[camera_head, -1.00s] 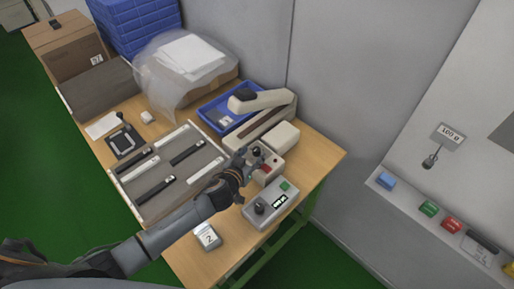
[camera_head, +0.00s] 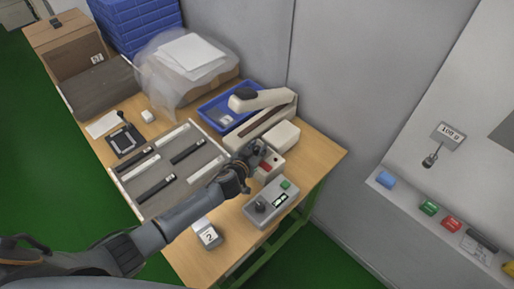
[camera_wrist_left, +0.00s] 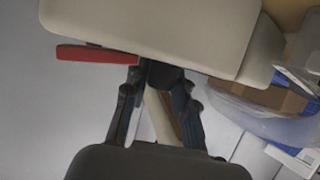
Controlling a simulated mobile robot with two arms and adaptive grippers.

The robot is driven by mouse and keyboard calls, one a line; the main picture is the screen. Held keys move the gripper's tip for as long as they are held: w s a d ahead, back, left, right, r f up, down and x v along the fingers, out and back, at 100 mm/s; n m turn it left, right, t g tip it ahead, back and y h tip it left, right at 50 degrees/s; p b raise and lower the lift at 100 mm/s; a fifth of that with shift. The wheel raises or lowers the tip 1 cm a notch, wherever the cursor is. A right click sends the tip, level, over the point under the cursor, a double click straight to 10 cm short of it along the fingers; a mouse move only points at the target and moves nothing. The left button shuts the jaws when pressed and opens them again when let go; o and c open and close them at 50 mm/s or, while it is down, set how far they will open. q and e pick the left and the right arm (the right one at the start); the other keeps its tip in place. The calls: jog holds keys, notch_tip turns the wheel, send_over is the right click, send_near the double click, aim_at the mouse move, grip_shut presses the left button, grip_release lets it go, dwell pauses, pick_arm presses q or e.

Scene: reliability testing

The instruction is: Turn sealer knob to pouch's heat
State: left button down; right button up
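The sealer (camera_head: 272,128) is a beige machine with a long arm, near the table's right end. Its beige front box (camera_head: 268,170) carries a red switch (camera_head: 265,167), which also shows in the wrist view (camera_wrist_left: 95,55). My left gripper (camera_head: 254,150) is at this box. In the wrist view, its two fingers (camera_wrist_left: 160,85) stand on either side of a dark knob (camera_wrist_left: 162,73) on the box. The fingertips look close to or touching the knob; whether they clamp it is unclear. The knob's marking is hidden. I cannot identify a particular pouch. My right gripper is out of view.
A grey box (camera_head: 272,203) with a black knob, green button and display stands in front of the sealer. A small block marked 2 (camera_head: 207,235) is nearby. A tray of black and white bars (camera_head: 135,190) and a blue bin (camera_head: 212,107) lie on the wooden table (camera_head: 318,158).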

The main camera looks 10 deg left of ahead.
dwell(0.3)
pick_arm(q)
jog(key=m+h+p, duration=0.1)
jog(key=m+g+h+p, duration=0.1)
jog(key=h, duration=0.1)
jog(key=shift+w+a+r+m, duration=0.1)
jog(key=shift+a+r+m, duration=0.1)
jog(key=shift+m, duration=0.2)
jog(key=shift+f+m+g+h+p, duration=0.1)
jog(key=shift+m+g+h+p, duration=0.2)
jog(key=shift+m+g+h, duration=0.45)
jog(key=m+h, duration=0.1)
jog(key=m+g+h+b, duration=0.1)
jog(key=shift+f+m+g+h, duration=0.2)
jog(key=shift+m+g+h, duration=0.05)
jog(key=shift+m, duration=0.1)
jog(key=shift+d+m+g+h+b, duration=0.1)
jog(key=shift+m+g+h+b, duration=0.75)
jog(key=shift+b, duration=0.25)
jog(key=shift+m+g+h+b, duration=0.25)
jog(key=shift+m+g+b, duration=0.2)
jog(key=shift+m+b, duration=0.15)
jog(key=shift+r, duration=0.1)
jog(key=c, duration=1.1)
grip_release()
jog(key=shift+d, duration=0.1)
